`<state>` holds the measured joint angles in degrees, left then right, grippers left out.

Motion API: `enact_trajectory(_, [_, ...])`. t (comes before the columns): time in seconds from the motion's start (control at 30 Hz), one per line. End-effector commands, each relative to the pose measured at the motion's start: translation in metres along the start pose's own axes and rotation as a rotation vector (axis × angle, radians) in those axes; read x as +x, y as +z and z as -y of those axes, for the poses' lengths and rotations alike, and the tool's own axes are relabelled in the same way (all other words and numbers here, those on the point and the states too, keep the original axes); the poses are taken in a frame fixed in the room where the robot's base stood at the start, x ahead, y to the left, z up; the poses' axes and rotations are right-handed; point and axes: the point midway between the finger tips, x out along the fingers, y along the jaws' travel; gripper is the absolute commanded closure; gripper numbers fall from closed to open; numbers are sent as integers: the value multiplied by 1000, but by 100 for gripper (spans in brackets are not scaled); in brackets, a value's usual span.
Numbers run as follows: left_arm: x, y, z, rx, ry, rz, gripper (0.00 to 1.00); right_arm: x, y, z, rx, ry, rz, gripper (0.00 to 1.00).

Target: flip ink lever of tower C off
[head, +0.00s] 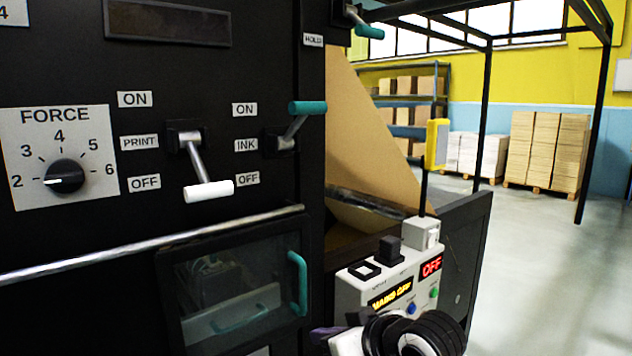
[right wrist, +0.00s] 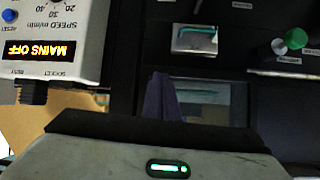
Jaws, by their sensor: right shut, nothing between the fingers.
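The ink lever (head: 302,122) has a teal handle and sits on the black machine panel in the head view, beside the INK label. Its handle is raised, level with the ON label (head: 245,110) and above the OFF label (head: 247,178). No tower letter is readable. My right gripper (head: 322,335) is low in the head view, well below the lever and apart from it. Its dark purple fingers (right wrist: 160,98) are closed together and empty in the right wrist view. My left gripper is not in view.
The print lever (head: 208,191), with a white handle, is down at OFF left of the ink lever. A window door with a teal handle (head: 298,283) lies below. A control box (head: 375,285) reading MAINS OFF stands beside my right arm. A metal rail (head: 150,244) crosses the panel.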

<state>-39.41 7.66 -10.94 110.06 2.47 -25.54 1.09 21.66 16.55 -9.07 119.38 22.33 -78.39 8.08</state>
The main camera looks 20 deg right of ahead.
Motion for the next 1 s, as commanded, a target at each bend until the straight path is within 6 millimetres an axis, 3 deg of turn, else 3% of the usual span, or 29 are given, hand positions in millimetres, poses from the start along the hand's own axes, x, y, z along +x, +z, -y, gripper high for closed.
enact_trajectory(0.03, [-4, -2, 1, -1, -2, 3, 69, -18, -43, -3, -16, 3, -35, 100])
enact_trajectory(0.27, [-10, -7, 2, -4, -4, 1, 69, -97, -174, -7, -61, 7, -147, 100])
enact_trajectory(0.4, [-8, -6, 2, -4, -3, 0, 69, -156, -264, -6, -71, -17, -288, 100])
enact_trajectory(0.5, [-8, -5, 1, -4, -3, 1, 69, -200, -311, -4, -76, -34, -369, 100])
enact_trajectory(0.6, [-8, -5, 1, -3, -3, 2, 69, -236, -342, -1, -80, -48, -429, 100])
enact_trajectory(0.7, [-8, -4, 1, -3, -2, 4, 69, -259, -359, 2, -82, -58, -465, 100])
enact_trajectory(0.83, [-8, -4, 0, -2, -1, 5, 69, -271, -367, 4, -83, -64, -482, 100])
enact_trajectory(1.0, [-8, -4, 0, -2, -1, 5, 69, -272, -367, 4, -83, -64, -483, 100])
